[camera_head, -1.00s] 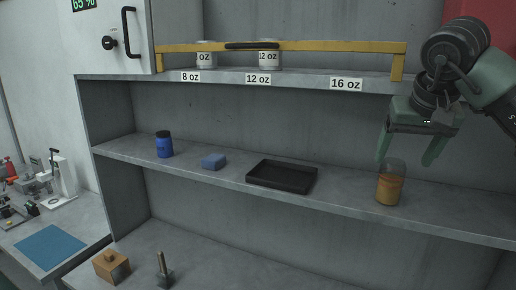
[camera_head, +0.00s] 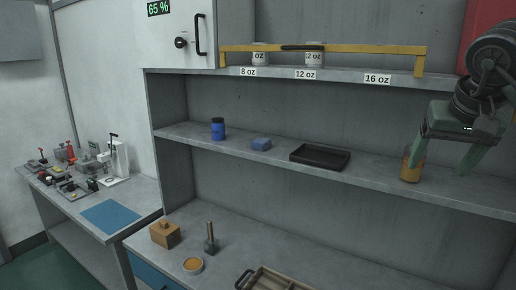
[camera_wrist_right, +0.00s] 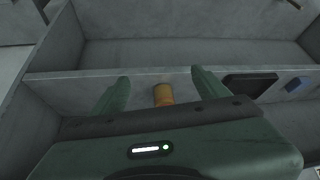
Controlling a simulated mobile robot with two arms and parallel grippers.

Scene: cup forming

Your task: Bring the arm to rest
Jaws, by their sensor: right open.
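My right gripper (camera_head: 440,165) is open and empty in front of the middle shelf at the right of the head view. A clear jar with orange-brown content (camera_head: 411,170) stands upright on that shelf. In the head view the gripper's left finger overlaps the jar's top. In the right wrist view the jar (camera_wrist_right: 163,95) shows beyond the gripper, between its two spread fingers (camera_wrist_right: 160,79); I see no grip on it. My left gripper is not in view.
The middle shelf (camera_head: 380,180) also holds a black tray (camera_head: 320,166), a blue sponge (camera_head: 261,144) and a blue jar (camera_head: 218,129). A yellow rail (camera_head: 380,50) fronts the cups above. Below are a wooden block (camera_head: 165,235), a tamper (camera_head: 210,240), a round dish (camera_head: 193,265) and a wooden tray (camera_head: 262,280).

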